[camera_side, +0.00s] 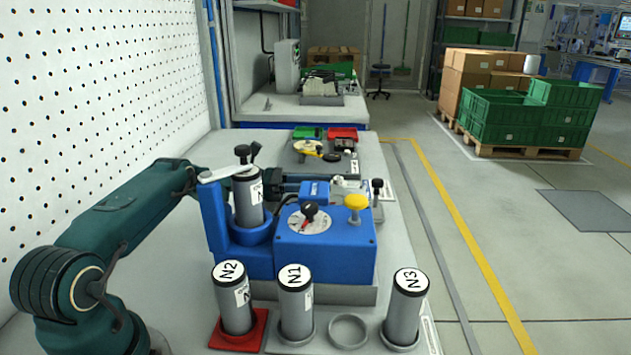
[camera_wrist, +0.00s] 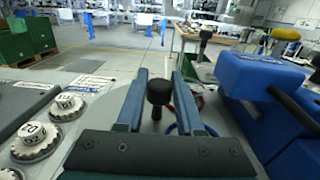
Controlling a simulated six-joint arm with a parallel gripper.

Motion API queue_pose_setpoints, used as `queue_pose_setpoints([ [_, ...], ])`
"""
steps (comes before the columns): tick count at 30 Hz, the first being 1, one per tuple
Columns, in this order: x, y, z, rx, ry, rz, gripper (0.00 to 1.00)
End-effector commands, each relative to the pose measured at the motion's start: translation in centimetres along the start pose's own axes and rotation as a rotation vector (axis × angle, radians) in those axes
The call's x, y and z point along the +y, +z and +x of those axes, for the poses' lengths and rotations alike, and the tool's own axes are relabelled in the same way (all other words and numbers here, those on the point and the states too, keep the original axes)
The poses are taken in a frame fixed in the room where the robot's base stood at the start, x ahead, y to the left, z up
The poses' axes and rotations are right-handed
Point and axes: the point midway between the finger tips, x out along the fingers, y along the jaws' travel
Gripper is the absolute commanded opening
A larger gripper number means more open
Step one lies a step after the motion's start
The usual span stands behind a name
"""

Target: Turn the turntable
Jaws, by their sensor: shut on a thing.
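In the wrist view my gripper (camera_wrist: 158,85) has its two blue-grey fingers on either side of a black round-headed knob (camera_wrist: 158,95) on a stem. It is shut on this knob. In the side view my arm reaches behind a blue fixture (camera_side: 343,245), and the fingertips are hard to make out there. The fixture carries a pale round disc (camera_side: 297,222) with a black handle, and a yellow knob (camera_side: 355,203). A grey cylinder (camera_side: 248,199) stands upright in a blue holder at its left. I cannot tell for sure which part is the turntable.
Grey cylinders marked N2 (camera_side: 236,308), N1 (camera_side: 296,310) and N3 (camera_side: 405,310) stand in front of the fixture. An empty ring holder (camera_side: 348,331) lies between N1 and N3. A blue block (camera_wrist: 258,76) is close on the right in the wrist view.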

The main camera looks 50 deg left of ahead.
Motion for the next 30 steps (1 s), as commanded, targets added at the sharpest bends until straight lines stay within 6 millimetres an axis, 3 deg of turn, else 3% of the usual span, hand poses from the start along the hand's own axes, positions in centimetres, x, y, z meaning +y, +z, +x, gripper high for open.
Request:
queue_pose_setpoints([
  [18,0.03,0.23,0.12,0.002,0.212,0.006,0.00],
  [30,0.02,0.15,0.04,0.004,0.226,0.007,0.00],
])
